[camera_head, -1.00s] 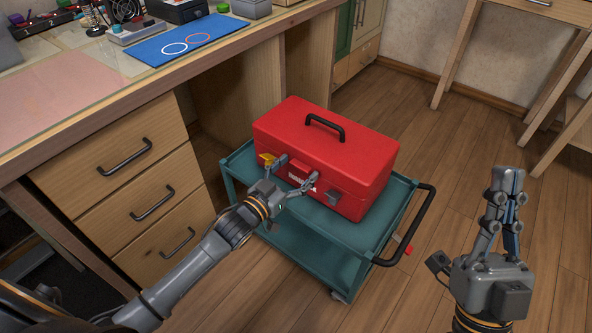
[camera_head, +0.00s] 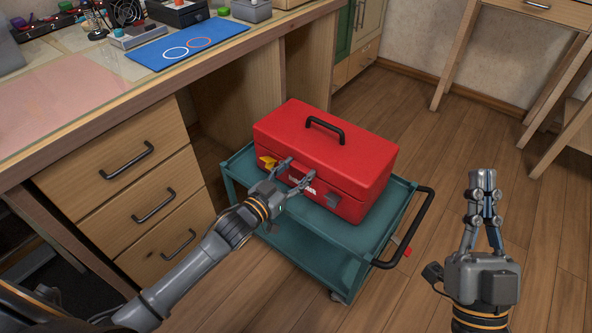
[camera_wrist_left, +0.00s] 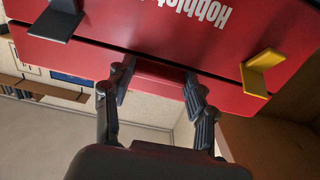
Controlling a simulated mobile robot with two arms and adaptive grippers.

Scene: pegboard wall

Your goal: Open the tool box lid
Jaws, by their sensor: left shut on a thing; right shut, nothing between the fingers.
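The red tool box (camera_head: 275,150) stands on the teal cart, its lid (camera_head: 350,145) closed with a black handle (camera_head: 325,128) on top. A yellow latch (camera_head: 267,162) is on the left of its front and a grey latch (camera_head: 333,201) on the right. My left gripper (camera_head: 299,171) is shut on the red front tab between the latches. In the left wrist view the fingers (camera_wrist_left: 157,80) flank this red part, with the yellow latch (camera_wrist_left: 262,72) and grey latch (camera_wrist_left: 56,20) to either side. My right gripper (camera_head: 482,182) is shut and empty, upright over the floor.
The teal cart (camera_head: 290,250) has a black push handle (camera_head: 412,230) on the right. The wooden workbench with drawers (camera_head: 135,190) is close on the left. Open floor (camera_head: 430,140) lies to the right. A wooden table (camera_head: 465,50) stands at the back right.

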